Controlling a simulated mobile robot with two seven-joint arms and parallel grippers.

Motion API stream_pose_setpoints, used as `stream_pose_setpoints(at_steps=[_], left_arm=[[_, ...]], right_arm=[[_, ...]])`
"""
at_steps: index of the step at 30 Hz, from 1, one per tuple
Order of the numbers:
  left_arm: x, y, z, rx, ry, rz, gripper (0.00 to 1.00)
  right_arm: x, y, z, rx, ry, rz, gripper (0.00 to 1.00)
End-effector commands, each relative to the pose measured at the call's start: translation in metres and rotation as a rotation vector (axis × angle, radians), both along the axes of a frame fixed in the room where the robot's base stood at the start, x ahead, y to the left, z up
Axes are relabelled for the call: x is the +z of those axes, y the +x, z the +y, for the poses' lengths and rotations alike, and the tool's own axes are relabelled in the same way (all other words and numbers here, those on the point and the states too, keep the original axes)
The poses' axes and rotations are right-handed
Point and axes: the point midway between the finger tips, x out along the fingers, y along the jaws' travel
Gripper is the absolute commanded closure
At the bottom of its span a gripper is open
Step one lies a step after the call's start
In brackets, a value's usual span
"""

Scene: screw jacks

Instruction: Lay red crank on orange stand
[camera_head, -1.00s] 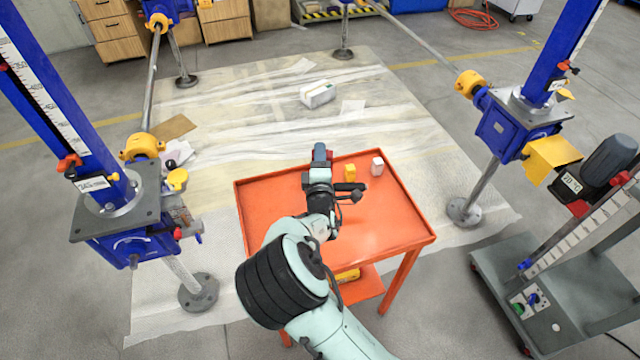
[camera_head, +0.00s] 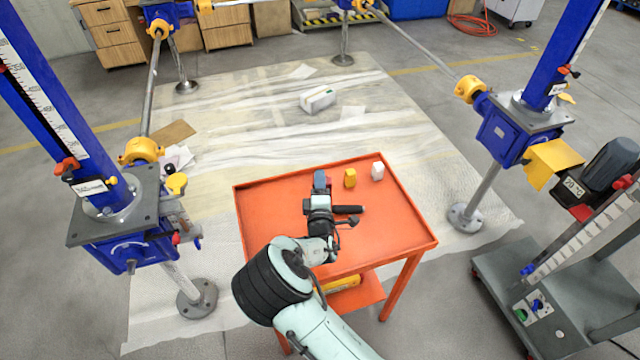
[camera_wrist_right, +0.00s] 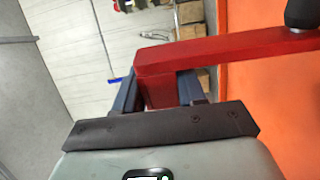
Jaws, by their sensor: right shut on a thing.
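The orange stand (camera_head: 268,205) is a tray-topped table in the middle of the head view; its orange surface also fills the right of the wrist view (camera_wrist_right: 265,110). My right gripper (camera_head: 321,182) is over the stand's top. In the wrist view its two blue fingers (camera_wrist_right: 158,90) are shut on the red crank (camera_wrist_right: 230,47). The crank's bar reaches right to a black handle (camera_wrist_right: 302,14), which also shows beside the gripper in the head view (camera_head: 349,209). My gripper hides most of the crank there. I cannot tell whether the crank touches the stand. My left gripper is not in view.
A yellow bottle (camera_head: 350,178) and a white bottle (camera_head: 377,171) stand near the tray's far edge. The tray's left and right parts are clear. Blue screw jacks stand left (camera_head: 118,215) and right (camera_head: 505,135). A grey cart (camera_head: 560,290) is at the right.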

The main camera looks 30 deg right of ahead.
Motion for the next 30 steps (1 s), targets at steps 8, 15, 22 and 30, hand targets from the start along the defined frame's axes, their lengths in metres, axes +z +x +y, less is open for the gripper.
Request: stream_pose_setpoints(at_steps=[8,15,22,30], left_arm=[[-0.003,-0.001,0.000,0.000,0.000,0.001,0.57],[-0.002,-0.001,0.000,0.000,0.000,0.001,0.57],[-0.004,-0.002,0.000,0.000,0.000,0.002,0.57],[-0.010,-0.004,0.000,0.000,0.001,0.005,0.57]], right_arm=[[-0.003,0.000,0.000,0.000,0.000,0.001,0.35],[-0.002,0.000,0.000,0.000,0.000,0.001,0.35],[-0.001,-0.021,0.014,0.002,0.001,0.004,0.35],[-0.001,-0.072,0.044,0.002,0.000,0.004,0.35]])
